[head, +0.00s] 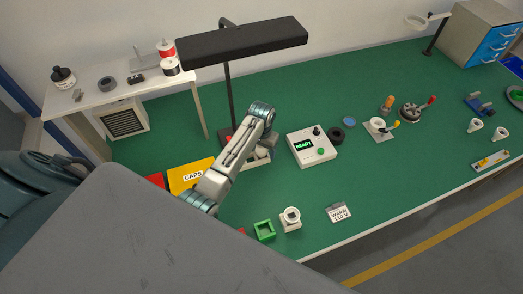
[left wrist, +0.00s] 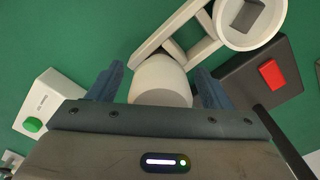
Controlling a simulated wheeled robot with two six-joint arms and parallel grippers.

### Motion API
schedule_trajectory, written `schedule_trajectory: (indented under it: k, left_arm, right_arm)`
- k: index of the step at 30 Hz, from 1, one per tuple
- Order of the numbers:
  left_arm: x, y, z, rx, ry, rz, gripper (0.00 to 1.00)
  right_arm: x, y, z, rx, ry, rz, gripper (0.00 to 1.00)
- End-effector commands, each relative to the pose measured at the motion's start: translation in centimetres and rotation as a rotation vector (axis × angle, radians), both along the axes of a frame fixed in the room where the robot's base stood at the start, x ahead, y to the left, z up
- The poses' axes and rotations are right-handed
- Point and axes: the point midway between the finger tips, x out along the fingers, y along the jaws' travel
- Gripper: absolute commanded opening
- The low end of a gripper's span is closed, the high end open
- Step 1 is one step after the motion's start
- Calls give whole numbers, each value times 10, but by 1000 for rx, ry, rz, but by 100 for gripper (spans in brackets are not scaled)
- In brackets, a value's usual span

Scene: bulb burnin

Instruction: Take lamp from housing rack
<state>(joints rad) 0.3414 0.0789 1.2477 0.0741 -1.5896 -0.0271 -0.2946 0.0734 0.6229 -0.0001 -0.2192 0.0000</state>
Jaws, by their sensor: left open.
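In the left wrist view a white rounded body (left wrist: 160,80), which looks like the lamp, sits between the two dark fingers of my left gripper (left wrist: 158,84). The fingers are apart on either side of it, with small gaps visible. A white rack frame (left wrist: 172,32) runs beside it to a round white cup (left wrist: 252,22) with a dark square inside. In the head view my left arm reaches over the bench, and the white rack (head: 262,161) shows only in part behind it. The left fingertips are hidden there. My right gripper is not in view.
A black box with a red button (left wrist: 271,73) and a white box with a green button (left wrist: 42,108) flank the gripper. The READY unit (head: 311,147) stands right of the arm, under a black overhead light (head: 245,42). A green square frame (head: 264,230) and white socket (head: 290,219) stand at the front.

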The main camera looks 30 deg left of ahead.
Motion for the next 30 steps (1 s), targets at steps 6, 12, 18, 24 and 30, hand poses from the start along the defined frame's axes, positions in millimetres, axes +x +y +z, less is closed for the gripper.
schedule_trajectory:
  k: [6,12,18,24,30]
  left_arm:
    - [0,0,0,0,0,0,59]
    - [0,0,0,0,0,0,25]
    - [0,0,1,0,0,0,25]
    - [1,0,4,0,0,0,25]
    - [1,0,18,0,-2,0,25]
  right_arm:
    - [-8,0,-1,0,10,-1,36]
    - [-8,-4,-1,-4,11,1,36]
    - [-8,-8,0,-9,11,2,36]
    - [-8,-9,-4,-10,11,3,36]
    - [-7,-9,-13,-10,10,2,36]
